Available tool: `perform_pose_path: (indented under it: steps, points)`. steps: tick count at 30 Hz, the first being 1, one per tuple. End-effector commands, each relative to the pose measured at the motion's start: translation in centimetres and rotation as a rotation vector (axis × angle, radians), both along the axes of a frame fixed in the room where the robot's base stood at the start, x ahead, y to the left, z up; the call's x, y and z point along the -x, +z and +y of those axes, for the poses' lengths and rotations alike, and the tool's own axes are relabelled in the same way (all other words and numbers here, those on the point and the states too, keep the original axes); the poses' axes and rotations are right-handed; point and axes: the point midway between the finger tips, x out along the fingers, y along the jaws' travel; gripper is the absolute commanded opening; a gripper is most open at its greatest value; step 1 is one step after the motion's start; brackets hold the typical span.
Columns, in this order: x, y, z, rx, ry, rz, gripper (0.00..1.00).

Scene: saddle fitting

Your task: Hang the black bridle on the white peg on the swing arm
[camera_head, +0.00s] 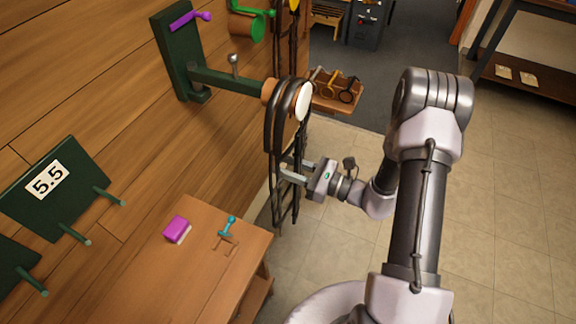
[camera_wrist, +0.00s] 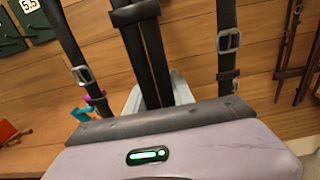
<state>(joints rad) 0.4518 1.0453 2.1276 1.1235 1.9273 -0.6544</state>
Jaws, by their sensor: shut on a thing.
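The green swing arm (camera_head: 228,80) reaches out from a green wall plate (camera_head: 180,50). At its end are a brown round part and the white peg's round end (camera_head: 303,101). The black bridle (camera_head: 272,135) has its upper loops around the peg, behind the white end; whether they rest on it I cannot tell. Its straps hang down below. My gripper (camera_head: 288,172) is shut on the bridle's straps below the peg. In the wrist view, black straps (camera_wrist: 150,60) run up from the jaws, with a buckled strap (camera_wrist: 228,45) on each side. The peg is not visible there.
A wooden table (camera_head: 190,265) with a purple box (camera_head: 177,229) and a teal item (camera_head: 228,226) stands below left. A green rack marked 5.5 (camera_head: 60,190) has pegs jutting out. A wooden tray (camera_head: 337,100) lies behind the peg. Open floor is at right.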

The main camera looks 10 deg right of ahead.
Motion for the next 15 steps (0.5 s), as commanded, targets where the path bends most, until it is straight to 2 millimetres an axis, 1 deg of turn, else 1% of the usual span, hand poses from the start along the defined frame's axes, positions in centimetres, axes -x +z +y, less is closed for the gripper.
perform_pose_path:
  steps: [14,15]
  points:
    - [-0.02,0.08,-0.02,0.000,0.000,-0.001,0.00]
    - [-0.02,0.08,-0.02,0.000,0.000,-0.001,0.31]
